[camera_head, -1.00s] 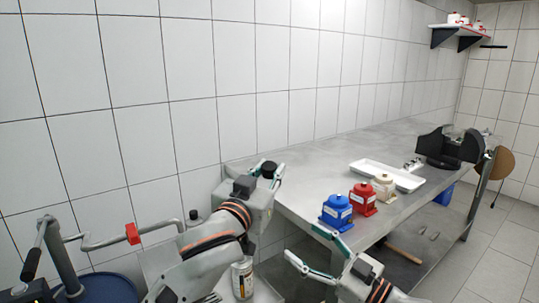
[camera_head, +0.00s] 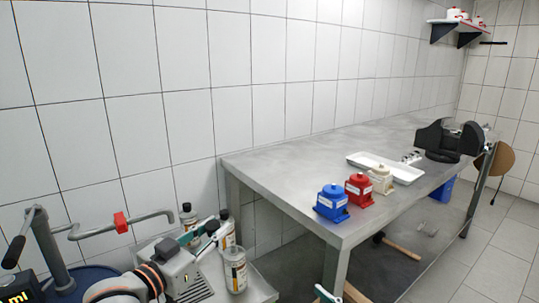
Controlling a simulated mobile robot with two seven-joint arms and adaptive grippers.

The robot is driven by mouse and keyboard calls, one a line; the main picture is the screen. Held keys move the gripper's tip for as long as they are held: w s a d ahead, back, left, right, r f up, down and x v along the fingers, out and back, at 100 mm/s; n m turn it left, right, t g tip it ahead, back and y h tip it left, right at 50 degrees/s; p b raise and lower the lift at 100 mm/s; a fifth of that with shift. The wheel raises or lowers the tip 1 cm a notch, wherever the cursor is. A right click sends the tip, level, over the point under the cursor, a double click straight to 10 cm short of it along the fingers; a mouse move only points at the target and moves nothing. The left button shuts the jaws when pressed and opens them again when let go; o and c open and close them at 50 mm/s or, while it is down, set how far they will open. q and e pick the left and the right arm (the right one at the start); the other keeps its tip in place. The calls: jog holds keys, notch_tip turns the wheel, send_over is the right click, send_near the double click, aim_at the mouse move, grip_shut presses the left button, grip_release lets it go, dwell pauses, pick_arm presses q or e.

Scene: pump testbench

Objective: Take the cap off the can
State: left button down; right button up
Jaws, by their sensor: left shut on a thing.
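A can (camera_head: 236,272) with a pale label stands on the low surface at the lower middle, and its top shows no black cap. My left gripper (camera_head: 203,232) is to the upper left of this can, apart from it. It is shut on a small black cap (camera_head: 211,226), held between its teal-edged fingers.
Two more containers with dark caps, one left (camera_head: 187,215) and one behind my left gripper (camera_head: 226,232), stand near the wall. A metal table (camera_head: 290,185) holds blue (camera_head: 332,202), red (camera_head: 359,190) and cream (camera_head: 380,180) blocks and a white tray (camera_head: 372,170).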

pick_arm(q)
jog(key=s+a+f+m+g+h+b, duration=0.2)
jog(key=s+a+f+g+b, duration=0.15)
jog(key=s+a+f, duration=0.6)
pick_arm(e)
jog(key=s+d+f+m+g+h+b, duration=0.15)
jog(key=s+d+f+h, duration=0.35)
jog(key=s+f, duration=0.7)
jog(key=s+d+f+m+g+h+b, duration=0.1)
jog(key=s+d+f+m+g+h, duration=0.2)
jog(key=s+d+f, duration=0.65)
pick_arm(q)
jog(key=s+a+n+t+y+p, duration=0.3)
jog(key=s+a+n+y+p, duration=0.1)
jog(key=s+p, duration=0.3)
jog(key=s+d+r+n+y+p, duration=0.2)
jog(key=s+r+n+y+p, duration=0.1)
jog(key=r+n+y+p, duration=0.1)
jog(key=r+y+p, duration=0.1)
jog(key=y+p, duration=0.1)
jog(key=p, duration=0.1)
jog(key=shift+r+t, duration=0.3)
jog(key=shift+t, duration=0.05)
pick_arm(e)
jog(key=a+r, duration=0.1)
jog(key=s+a+r+h, duration=0.1)
jog(key=shift+s+a+r, duration=0.25)
jog(key=shift+a, duration=0.05)
